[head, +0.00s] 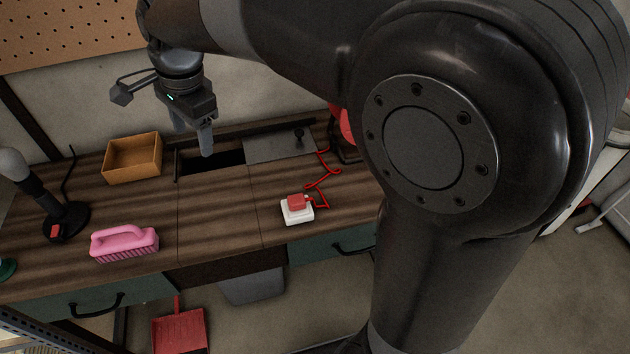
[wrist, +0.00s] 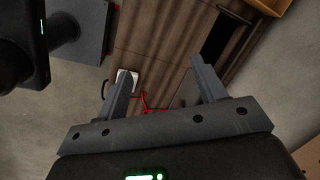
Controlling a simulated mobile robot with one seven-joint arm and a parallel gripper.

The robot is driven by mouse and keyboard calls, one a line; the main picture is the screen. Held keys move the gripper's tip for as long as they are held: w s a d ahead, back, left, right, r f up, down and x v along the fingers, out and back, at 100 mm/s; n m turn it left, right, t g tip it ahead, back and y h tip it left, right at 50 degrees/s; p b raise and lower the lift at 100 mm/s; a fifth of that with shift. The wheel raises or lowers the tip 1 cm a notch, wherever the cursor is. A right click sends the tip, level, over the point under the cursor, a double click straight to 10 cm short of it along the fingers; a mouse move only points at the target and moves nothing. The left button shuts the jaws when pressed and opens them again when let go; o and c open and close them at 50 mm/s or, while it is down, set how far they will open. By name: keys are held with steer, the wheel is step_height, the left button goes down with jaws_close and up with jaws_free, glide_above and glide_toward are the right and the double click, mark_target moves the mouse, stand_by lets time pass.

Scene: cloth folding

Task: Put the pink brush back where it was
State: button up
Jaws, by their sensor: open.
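The pink brush (head: 124,242) lies on the wooden workbench (head: 222,228) at its front left, bristles down and handle up, in the head view. My gripper (head: 194,150) is open and empty above the back of the bench, over a dark slot, well apart from the brush. In the wrist view, the two fingers of my gripper (wrist: 162,88) stand spread with nothing between them but the bench and a red cord beyond. The brush does not show in the wrist view.
An orange-brown box (head: 132,172) stands at the back left. A microphone-like black stand (head: 66,222) is on the left. A white block with a red top (head: 297,208) and a red cord (head: 322,180) lie on the right. A red dustpan (head: 180,332) is on the floor.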

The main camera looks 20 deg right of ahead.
steer(key=s+d+f+n+t, duration=0.1)
steer(key=s+d+n+t, duration=0.1)
steer(key=s+d+n, duration=0.3)
steer(key=s+d+f+n+t+h, duration=0.1)
steer(key=s+d+n, duration=0.5)
steer(key=s+d, duration=0.6)
steer(key=d+t, duration=0.1)
steer(key=d, duration=0.5)
steer(key=shift+s+f+t, duration=0.25)
steer(key=shift+t, duration=0.05)
